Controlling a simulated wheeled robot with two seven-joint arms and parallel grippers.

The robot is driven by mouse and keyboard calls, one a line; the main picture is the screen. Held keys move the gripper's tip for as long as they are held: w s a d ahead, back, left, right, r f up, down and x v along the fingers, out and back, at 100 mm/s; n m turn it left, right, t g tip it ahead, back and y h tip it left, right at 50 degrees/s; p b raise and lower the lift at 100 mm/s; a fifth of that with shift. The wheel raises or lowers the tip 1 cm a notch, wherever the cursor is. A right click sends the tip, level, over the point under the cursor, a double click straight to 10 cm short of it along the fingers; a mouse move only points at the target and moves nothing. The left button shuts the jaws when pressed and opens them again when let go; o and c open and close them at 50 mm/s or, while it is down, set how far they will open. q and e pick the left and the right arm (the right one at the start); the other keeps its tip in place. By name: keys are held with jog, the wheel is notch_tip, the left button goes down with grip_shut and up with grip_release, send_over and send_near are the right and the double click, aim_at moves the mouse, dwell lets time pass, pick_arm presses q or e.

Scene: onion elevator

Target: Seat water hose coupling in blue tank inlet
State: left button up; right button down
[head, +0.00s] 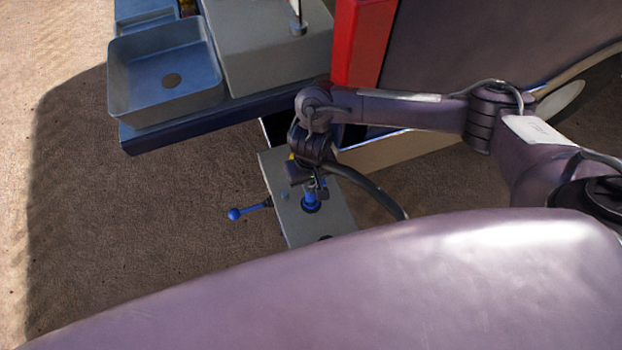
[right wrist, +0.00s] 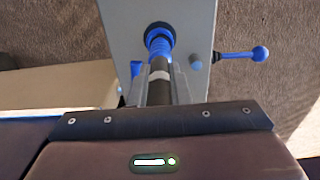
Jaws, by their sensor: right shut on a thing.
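My right gripper (head: 308,186) is above the grey tank top panel (head: 335,222). In the right wrist view its fingers (right wrist: 158,82) are shut on a dark, narrow coupling (right wrist: 160,66) with a pale band. The coupling lines up with the blue, ribbed inlet (right wrist: 158,40) with a dark ring, and the two appear to meet. The inlet also shows in the head view (head: 311,204), just below the gripper. I cannot tell how deep the coupling sits. A thick dark hose (head: 372,188) curves right from the gripper. My left gripper is not in view.
A blue lever with a ball knob (head: 235,214) sticks out left of the panel. A blue-grey sink (head: 165,75) and a grey counter (head: 265,50) stand behind. A red post (head: 360,40) rises close to my right arm. Bare ground lies to the left.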

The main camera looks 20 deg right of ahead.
jog(key=shift+f, duration=0.35)
dwell(0.3)
jog(key=c, duration=1.3)
grip_release()
jog(key=shift+r, duration=0.1)
